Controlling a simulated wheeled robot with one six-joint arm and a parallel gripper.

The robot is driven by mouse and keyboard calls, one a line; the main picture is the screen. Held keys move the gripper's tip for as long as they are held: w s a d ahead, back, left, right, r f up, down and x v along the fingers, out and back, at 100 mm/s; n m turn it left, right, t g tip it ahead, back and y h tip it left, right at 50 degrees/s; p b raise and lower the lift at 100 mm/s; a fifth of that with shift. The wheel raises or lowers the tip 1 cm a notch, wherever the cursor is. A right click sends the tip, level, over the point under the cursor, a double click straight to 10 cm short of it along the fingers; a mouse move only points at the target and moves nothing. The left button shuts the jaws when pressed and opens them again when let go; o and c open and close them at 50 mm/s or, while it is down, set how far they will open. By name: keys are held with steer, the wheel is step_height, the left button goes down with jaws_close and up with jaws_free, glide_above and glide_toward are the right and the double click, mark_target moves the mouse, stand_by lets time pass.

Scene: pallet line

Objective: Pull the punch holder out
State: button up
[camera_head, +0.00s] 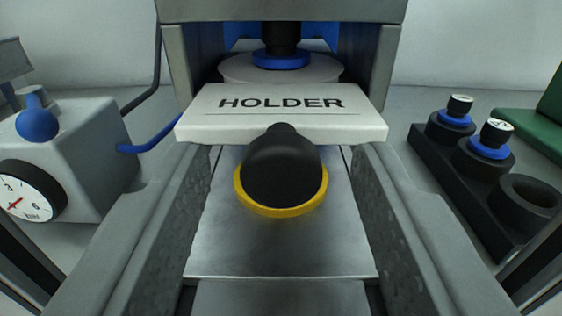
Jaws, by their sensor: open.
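The punch holder is a pale plate (210,128) marked HOLDER, with a black knob handle (282,172) ringed in yellow at its front. It sits at the mouth of the grey press frame (372,60), above a bare metal slideway (280,250) between two grey rails. The plate's rear end is inside the press. My gripper (280,285) is open, with one dark finger at each lower edge of the view. The knob is ahead of it, midway between the fingers, and no finger touches it.
On the left stands a grey pump box (100,140) with a dial gauge (28,190) and a blue ball lever (37,124). On the right, a black rack (460,185) holds two blue-ringed punches and an empty socket. A green object (535,125) lies beyond it.

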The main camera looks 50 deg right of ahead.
jaws_close()
steer(key=v, duration=2.1)
steer(key=shift+s, duration=0.2)
jaws_free()
steer(key=shift+a, duration=0.2)
steer(key=v, duration=1.7)
steer(key=shift+s, duration=0.2)
steer(key=shift+a, duration=0.1)
